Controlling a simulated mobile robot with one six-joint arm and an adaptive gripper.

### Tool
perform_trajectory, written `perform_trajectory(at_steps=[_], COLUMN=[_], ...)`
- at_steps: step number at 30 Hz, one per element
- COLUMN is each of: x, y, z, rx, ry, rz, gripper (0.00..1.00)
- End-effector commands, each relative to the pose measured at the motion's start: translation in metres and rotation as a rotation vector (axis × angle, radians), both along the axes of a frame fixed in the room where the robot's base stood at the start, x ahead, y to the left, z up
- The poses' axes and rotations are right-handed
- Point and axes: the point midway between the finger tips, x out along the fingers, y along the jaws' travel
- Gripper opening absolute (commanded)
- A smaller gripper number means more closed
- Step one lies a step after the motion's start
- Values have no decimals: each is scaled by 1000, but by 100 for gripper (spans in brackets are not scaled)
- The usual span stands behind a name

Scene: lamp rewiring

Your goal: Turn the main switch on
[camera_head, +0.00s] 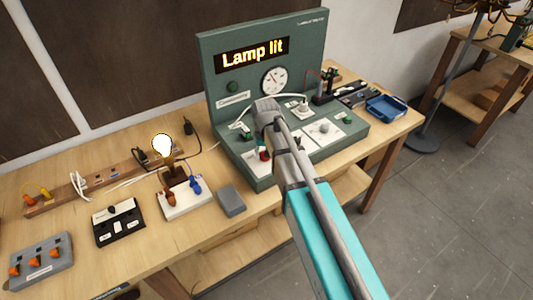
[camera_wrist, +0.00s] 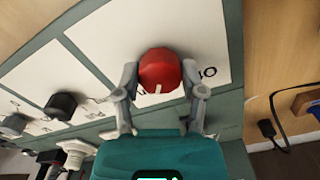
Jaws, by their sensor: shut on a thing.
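The main switch is a red knob (camera_wrist: 160,68) on a white plate of the green test bench, seen close up in the wrist view. My gripper (camera_wrist: 160,78) has a finger on each side of the knob and is shut on it. A small white mark shows on the knob's near side, and part of a printed label shows beside the right finger. In the head view the red knob (camera_head: 264,155) sits at the bench's front left, partly hidden by my arm. The bench display (camera_head: 252,54) reads "Lamp lit", and the bulb (camera_head: 162,146) glows.
A dial gauge (camera_head: 274,80) is on the upright panel. A black knob (camera_wrist: 61,106) stands left of the red one. A grey block (camera_head: 231,200) lies in front of the bench. A blue tray (camera_head: 387,108) is at the right end, and white cables cross the table.

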Motion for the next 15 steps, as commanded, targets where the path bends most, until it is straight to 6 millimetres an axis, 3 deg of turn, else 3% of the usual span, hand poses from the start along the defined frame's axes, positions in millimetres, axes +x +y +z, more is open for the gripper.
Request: perform_trajectory(at_steps=[15], x=[5], y=[1], z=[0], rx=[1], ry=[-10], rz=[-196], gripper=[5])
